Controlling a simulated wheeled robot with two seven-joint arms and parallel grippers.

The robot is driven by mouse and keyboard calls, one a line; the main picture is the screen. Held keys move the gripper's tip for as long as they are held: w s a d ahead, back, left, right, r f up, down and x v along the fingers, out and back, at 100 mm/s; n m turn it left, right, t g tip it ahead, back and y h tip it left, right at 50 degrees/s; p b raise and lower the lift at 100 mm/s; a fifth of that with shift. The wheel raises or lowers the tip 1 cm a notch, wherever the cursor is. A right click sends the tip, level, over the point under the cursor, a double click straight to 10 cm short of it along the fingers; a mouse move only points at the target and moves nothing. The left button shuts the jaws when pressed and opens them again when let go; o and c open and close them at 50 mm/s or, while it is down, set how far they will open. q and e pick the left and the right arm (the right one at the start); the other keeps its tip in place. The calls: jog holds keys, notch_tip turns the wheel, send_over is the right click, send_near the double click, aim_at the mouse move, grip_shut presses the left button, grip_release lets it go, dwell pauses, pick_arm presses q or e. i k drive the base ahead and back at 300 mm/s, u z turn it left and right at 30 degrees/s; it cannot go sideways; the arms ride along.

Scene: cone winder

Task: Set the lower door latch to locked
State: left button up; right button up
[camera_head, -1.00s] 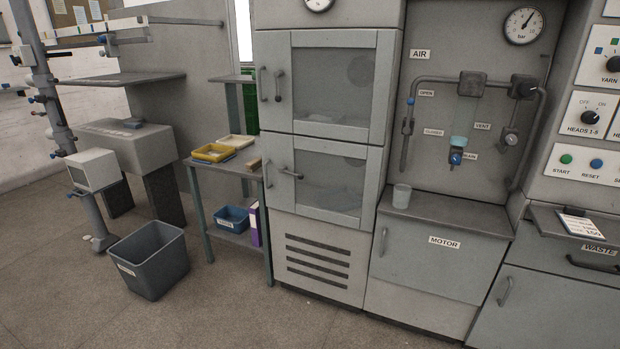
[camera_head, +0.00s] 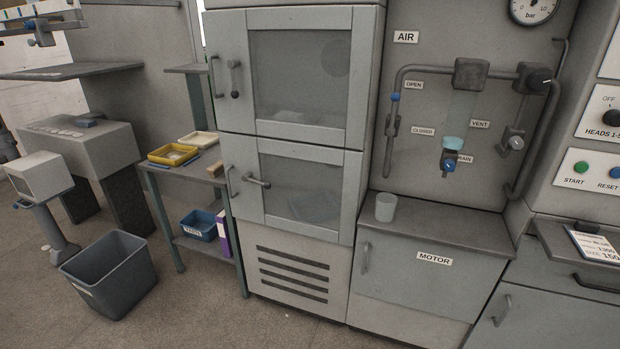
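The lower door (camera_head: 308,190) is a grey-framed glass door on the tall cabinet, and it looks closed. Its latch (camera_head: 257,182) is a dark lever at the door's left side, lying roughly horizontal with its free end to the right. A vertical pull handle (camera_head: 230,181) sits just left of the latch. The upper door (camera_head: 300,75) above it is also closed. Its latch (camera_head: 235,80) hangs vertically with its knob end down. Neither of my grippers shows in the head view.
A bin (camera_head: 108,274) stands on the floor at the left. A small side table (camera_head: 190,176) with trays stands against the cabinet's left side. A counter with a cup (camera_head: 386,207) and the MOTOR panel (camera_head: 425,275) are at the right. Floor in front is clear.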

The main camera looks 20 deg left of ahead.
aim_at(257, 182)
jog(key=u, duration=0.05)
jog(key=i, duration=0.75)
jog(key=u, duration=0.8)
jog(key=i, duration=0.45)
jog(key=u, duration=0.35)
